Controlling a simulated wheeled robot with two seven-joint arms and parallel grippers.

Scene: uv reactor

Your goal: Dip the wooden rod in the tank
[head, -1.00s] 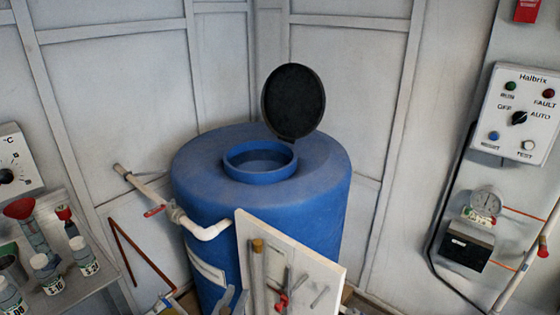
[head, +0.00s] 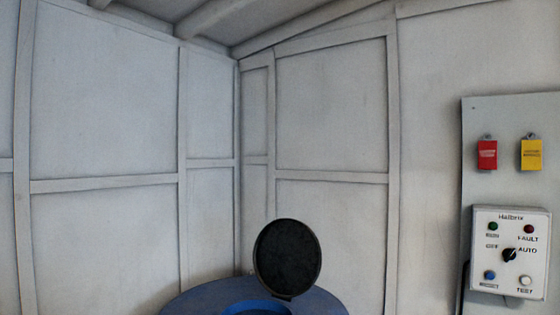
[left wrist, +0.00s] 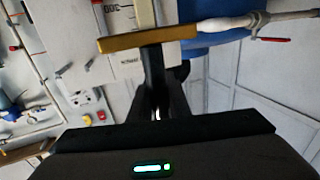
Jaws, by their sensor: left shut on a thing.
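The blue tank (head: 195,300) shows only its top at the bottom edge of the head view. Its round black lid (head: 287,258) stands tilted up behind the opening. In the left wrist view, part of the blue tank (left wrist: 215,38) is at the top. My left gripper (left wrist: 154,58) is shut on the wooden rod (left wrist: 120,43), a brown bar lying across the fingertips. A pale strip extends past it towards the top edge; I cannot tell whether it belongs to the rod. My right gripper is in neither current view.
A white pipe (left wrist: 230,22) with a red valve handle (left wrist: 272,40) is close to the rod's right end in the left wrist view. The control box (head: 510,252) and red and yellow tags (head: 487,155) are on the right wall.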

